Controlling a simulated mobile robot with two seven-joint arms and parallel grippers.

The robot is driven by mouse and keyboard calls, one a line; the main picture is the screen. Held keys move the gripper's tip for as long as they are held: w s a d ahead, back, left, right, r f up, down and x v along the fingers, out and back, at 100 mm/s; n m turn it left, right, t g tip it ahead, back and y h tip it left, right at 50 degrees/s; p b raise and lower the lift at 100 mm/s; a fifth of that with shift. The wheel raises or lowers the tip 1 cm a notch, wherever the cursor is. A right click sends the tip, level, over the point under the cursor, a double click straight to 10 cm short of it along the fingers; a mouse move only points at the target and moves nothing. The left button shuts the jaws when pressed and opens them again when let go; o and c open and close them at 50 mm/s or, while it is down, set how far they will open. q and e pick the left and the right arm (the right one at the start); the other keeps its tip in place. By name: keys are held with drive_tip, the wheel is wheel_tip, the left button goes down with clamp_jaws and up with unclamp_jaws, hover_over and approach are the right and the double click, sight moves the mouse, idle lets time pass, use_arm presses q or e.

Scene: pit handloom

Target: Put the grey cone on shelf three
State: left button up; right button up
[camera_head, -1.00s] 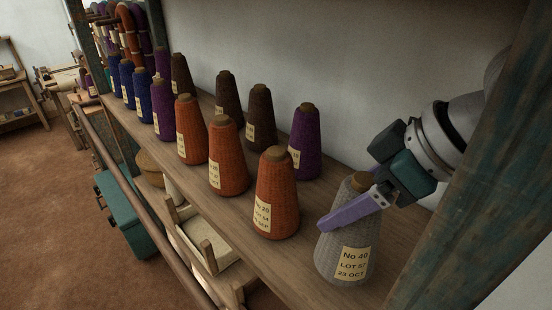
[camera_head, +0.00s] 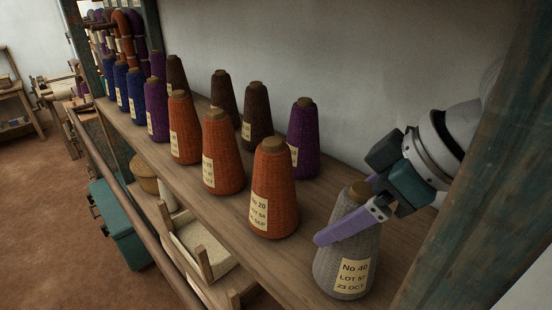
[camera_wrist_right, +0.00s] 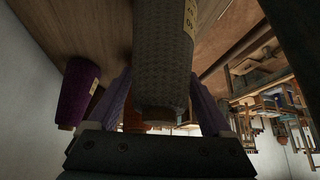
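The grey cone (camera_head: 345,265) with its brown top and a "No 40" label is upright at the near right end of the cone shelf. Whether its base touches the board is hard to tell. My right gripper (camera_head: 347,212) has one purple finger across the near side of the cone and the other mostly hidden behind it. In the right wrist view the grey cone (camera_wrist_right: 163,60) sits between the two fingers, which meet its sides. The wooden shelf (camera_head: 205,185) carries the other cones. My left gripper is not in view.
An orange cone (camera_head: 273,195) stands just left of the grey one, with a purple cone (camera_head: 302,145) behind. More orange, brown, purple and blue cones run leftward. A blue-green post (camera_head: 480,170) rises close on the right. A wooden tray (camera_head: 200,250) lies lower down.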

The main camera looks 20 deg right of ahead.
drive_tip(key=p+v, duration=0.5)
drive_tip(key=p, duration=0.1)
drive_tip(key=shift+w+a+r, duration=0.1)
drive_tip(key=shift+r, duration=0.25)
drive_tip(key=s+d+p, duration=0.6)
drive_tip(key=s, duration=0.4)
drive_tip(key=shift+d+f+p, duration=0.25)
drive_tip(key=shift+d+p, duration=0.1)
drive_tip(key=shift+d, duration=0.05)
